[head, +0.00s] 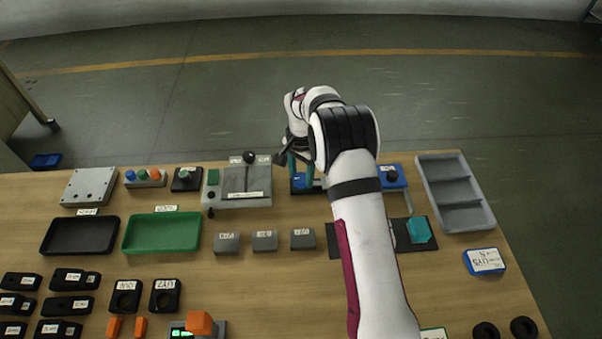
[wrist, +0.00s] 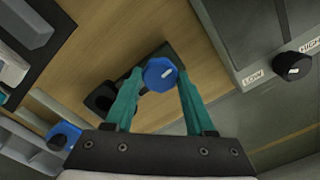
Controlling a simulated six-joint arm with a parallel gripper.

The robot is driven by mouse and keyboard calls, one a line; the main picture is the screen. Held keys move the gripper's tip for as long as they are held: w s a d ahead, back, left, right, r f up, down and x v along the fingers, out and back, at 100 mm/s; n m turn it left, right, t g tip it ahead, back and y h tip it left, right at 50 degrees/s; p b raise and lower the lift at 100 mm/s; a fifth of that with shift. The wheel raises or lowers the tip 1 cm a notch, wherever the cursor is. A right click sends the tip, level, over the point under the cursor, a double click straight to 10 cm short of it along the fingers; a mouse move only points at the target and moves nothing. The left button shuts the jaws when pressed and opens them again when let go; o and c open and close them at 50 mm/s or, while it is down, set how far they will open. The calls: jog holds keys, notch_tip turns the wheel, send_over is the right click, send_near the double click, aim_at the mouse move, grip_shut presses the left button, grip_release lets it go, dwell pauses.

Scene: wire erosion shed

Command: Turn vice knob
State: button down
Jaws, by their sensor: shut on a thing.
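A blue faceted knob (wrist: 160,74) with a white mark on its face sits on a dark block (wrist: 180,55) in the wrist view. My gripper (wrist: 159,76) has its two teal fingers on either side of the knob, shut on it. In the head view my gripper (head: 300,168) points down at the back of the table, over a blue part (head: 298,184). My own arm hides much of this area. I cannot tell the knob's turn angle against any scale.
A grey box (head: 232,196) with a slot and a black knob (wrist: 292,66) marked LOW and HIGH stands close by on the left. A blue part with a dark knob (head: 392,174) and a grey compartment tray (head: 482,216) are to the right. Small grey blocks (head: 265,240) lie in front.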

jog(key=n, duration=0.4)
jog(key=shift+n, duration=0.3)
jog(key=n, duration=0.4)
jog(key=shift+n, duration=0.3)
jog(key=n, duration=0.4)
jog(key=shift+n, duration=2.1)
jog(key=shift+c, duration=1.3)
grip_release()
jog(key=shift+r, duration=0.1)
